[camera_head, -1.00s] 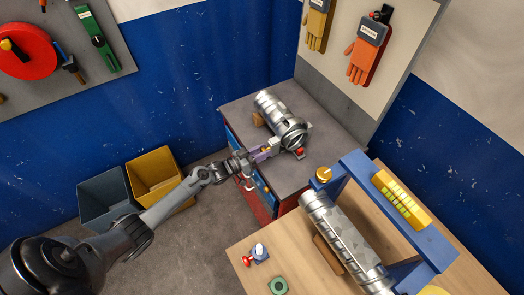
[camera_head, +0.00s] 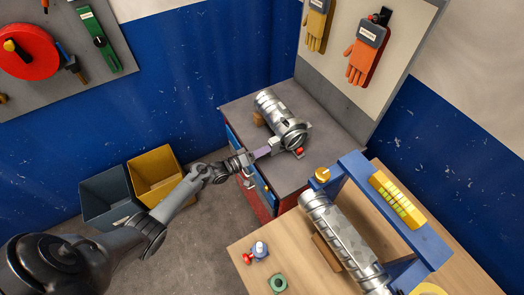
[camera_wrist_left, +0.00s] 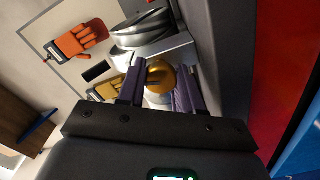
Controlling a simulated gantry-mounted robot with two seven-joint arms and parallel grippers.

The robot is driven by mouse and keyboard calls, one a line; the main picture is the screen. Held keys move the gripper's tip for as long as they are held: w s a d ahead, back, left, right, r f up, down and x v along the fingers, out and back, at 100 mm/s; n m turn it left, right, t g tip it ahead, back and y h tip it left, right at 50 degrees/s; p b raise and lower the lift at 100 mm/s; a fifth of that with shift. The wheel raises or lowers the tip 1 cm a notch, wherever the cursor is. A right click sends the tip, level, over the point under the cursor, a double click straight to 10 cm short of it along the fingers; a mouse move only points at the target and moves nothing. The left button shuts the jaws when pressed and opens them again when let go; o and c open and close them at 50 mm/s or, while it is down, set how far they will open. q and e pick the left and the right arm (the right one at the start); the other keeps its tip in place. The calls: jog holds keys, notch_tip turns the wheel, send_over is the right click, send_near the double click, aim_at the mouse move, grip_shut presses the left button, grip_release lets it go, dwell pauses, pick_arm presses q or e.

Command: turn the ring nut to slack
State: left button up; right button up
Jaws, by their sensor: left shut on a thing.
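A silver spiral duct (camera_head: 270,107) lies on the grey cabinet top, with a metal ring clamp (camera_head: 293,132) around its near end. My left gripper (camera_head: 270,149) reaches the clamp's left side. In the left wrist view, the purple fingers of my left gripper (camera_wrist_left: 158,76) are shut on a rounded brass nut (camera_wrist_left: 160,73), which looks like the ring nut. The silver clamp (camera_wrist_left: 150,40) shows just beyond it. The nut's thread and far side are hidden. My right gripper is not in view.
A red knob (camera_head: 299,151) sits beside the clamp. A wooden table (camera_head: 300,261) at the front right carries another duct (camera_head: 340,235), a blue frame (camera_head: 350,164) and small parts. Two open bins (camera_head: 154,170) stand on the floor to the left.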

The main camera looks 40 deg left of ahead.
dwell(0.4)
pick_arm(q)
jog(key=o, duration=1)
jog(key=shift+o, duration=0.2)
jog(key=shift+s+a, duration=0.2)
jog(key=shift+s, duration=0.3)
jog(key=v, duration=0.9)
jog(key=shift+s+p, duration=0.3)
jog(key=shift+s, duration=0.05)
jog(key=shift+a, duration=0.1)
